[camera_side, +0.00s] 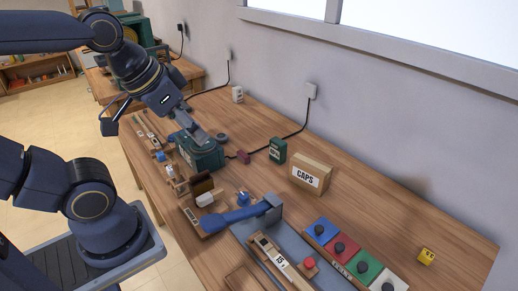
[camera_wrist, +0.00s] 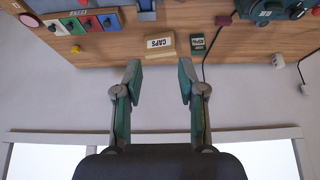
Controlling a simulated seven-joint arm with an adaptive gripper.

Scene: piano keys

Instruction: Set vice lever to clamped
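A blue lever-like bar (camera_side: 232,219) with a grey upright block (camera_side: 268,207) at its right end lies on the workbench in the side view. It looks like the vice, but its label and exact lever setting cannot be made out. In the wrist view, only a blue and grey part (camera_wrist: 147,10) of it shows, at the top edge. My gripper (camera_wrist: 158,75) is open and empty, with its green-grey fingers spread apart. It is over the bench, apart from the blue bar. In the side view its fingers are not clear.
A CAPS box (camera_side: 311,174), a small dark green box (camera_side: 277,150) and a green machine (camera_side: 204,152) stand towards the wall. Coloured button panels (camera_side: 342,248) are at the front right. A yellow block (camera_side: 427,256) lies beyond them. Cables run to wall sockets.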

